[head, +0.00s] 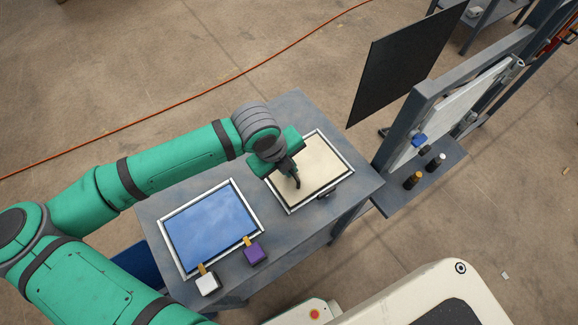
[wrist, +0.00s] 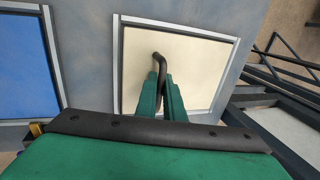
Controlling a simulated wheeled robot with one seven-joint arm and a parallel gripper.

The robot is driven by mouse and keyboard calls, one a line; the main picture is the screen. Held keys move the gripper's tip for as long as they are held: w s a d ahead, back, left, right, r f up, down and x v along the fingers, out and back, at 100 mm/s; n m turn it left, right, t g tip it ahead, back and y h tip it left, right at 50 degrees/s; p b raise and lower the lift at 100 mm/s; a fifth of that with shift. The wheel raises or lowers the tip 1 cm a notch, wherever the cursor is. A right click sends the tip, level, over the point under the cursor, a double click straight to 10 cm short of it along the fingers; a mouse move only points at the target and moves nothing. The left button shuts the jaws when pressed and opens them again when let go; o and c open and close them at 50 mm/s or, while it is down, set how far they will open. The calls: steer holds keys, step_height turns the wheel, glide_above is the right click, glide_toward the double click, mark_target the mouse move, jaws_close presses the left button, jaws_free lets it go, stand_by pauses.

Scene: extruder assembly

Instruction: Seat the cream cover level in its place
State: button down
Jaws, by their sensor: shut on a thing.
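The cream cover (head: 318,172) lies inside a light metal frame (head: 348,166) on the right part of the grey table. It also shows in the wrist view (wrist: 195,62), where it looks roughly parallel to the frame's sides. I cannot tell whether it is fully level. A dark bent handle (wrist: 158,62) stands up from the cover. My gripper (head: 291,172) is above the cover, its green fingers (wrist: 163,88) shut on the handle. The gripper and its body hide the cover's near part in the wrist view.
A blue panel (head: 211,226) in a second frame lies to the left on the same table. A white block (head: 207,285) and a purple block (head: 254,253) sit at its front edge. A dark upright panel (head: 400,62) and a grey stand (head: 395,140) rise at the right.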

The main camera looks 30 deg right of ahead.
steer(key=shift+a+f, duration=0.1)
steer(key=shift+f, duration=0.1)
steer(key=c, duration=1.8)
jaws_free()
steer(key=shift+s+a, duration=0.1)
steer(key=shift+o, duration=0.2)
steer(key=shift+r, duration=0.1)
steer(key=shift+r, duration=3.5)
